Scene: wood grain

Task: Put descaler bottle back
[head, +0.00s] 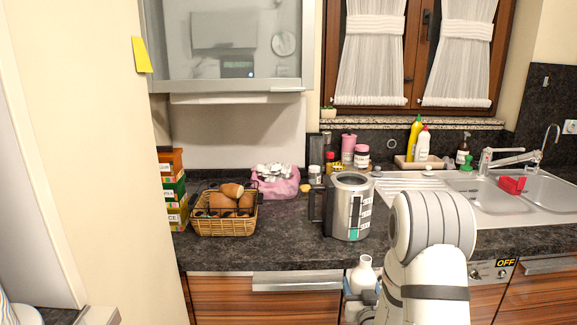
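A white bottle (362,275) with a narrow neck is upright in front of the cabinet fronts, just below the counter edge. It is likely the descaler bottle, but I cannot read a label. My gripper (369,298) shows as dark parts at the bottle's side and appears shut on it; my arm hides much of the grip and the bottle's lower right. On the sill tray (408,163) behind the sink stand a yellow bottle (414,138) and a white bottle with a red cap (423,144).
A steel kettle (341,207) stands on the counter near the front edge, beyond the held bottle. A wicker basket (225,226), pink bag (276,184) and stacked boxes (173,190) are left. The sink (490,196) is right. Dark counter (281,239) is clear left of the kettle.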

